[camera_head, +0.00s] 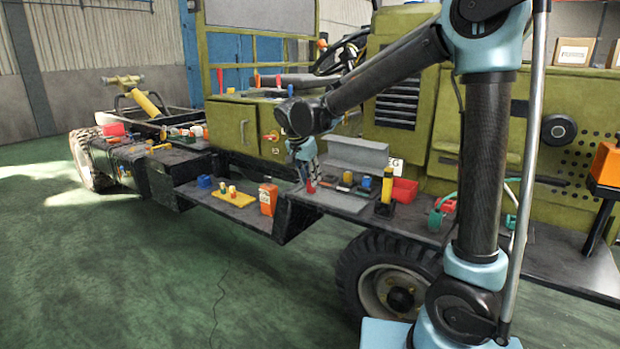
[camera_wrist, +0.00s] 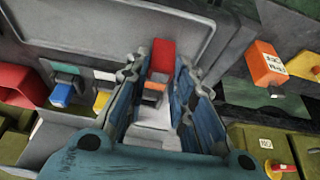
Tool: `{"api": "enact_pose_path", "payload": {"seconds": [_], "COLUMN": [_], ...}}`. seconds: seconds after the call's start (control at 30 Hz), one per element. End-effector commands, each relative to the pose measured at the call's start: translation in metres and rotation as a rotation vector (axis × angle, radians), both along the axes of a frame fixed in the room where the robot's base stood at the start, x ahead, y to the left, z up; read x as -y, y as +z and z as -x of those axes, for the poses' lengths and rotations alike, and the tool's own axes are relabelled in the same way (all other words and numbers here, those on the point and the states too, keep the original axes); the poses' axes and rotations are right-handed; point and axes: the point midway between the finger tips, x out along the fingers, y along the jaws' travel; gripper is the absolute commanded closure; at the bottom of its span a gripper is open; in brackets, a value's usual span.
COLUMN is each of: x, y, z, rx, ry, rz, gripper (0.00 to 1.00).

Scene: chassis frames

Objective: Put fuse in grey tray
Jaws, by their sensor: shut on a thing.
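My gripper (camera_head: 309,180) is low over the grey tray (camera_head: 328,201), with its fingers pointing down. In the wrist view my gripper (camera_wrist: 160,85) is shut on a red block, which I take to be the fuse (camera_wrist: 162,55). The fuse also shows as a small red patch (camera_head: 311,187) below the fingers in the head view. The grey tray (camera_wrist: 100,22) lies behind and around the fingertips in the wrist view. I cannot tell whether the fuse touches the tray. The fingers hide part of the fuse.
A grey stepped block (camera_head: 356,153) stands just behind the tray. To the right are a yellow-and-black tool (camera_head: 387,186) and a red bin (camera_head: 405,190). An orange box (camera_head: 268,199) stands to the left, near a yellow holder (camera_head: 232,198) and a blue item (camera_head: 205,181).

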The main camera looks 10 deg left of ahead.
Motion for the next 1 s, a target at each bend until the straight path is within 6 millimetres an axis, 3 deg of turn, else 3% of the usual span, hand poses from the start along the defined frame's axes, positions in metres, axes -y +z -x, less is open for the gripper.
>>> {"api": "enact_pose_path", "payload": {"seconds": [0.1, 0.13, 0.2, 0.23, 0.67, 1.0], "x": [0.0, 0.0, 0.0, 0.0, -0.001, -0.01], "y": [-0.001, -0.002, -0.001, -0.001, 0.005, 0.059], "z": [0.0, 0.0, 0.0, 0.0, 0.002, 0.023], "rx": [0.0, 0.0, 0.0, 0.0, 0.0, 0.0], "ry": [0.0, 0.0, 0.0, 0.0, 0.002, 0.004], "rz": [0.0, 0.0, 0.0, 0.0, 0.001, 0.001], "gripper": [0.94, 0.75, 0.59, 0.57, 0.57, 0.57]}}
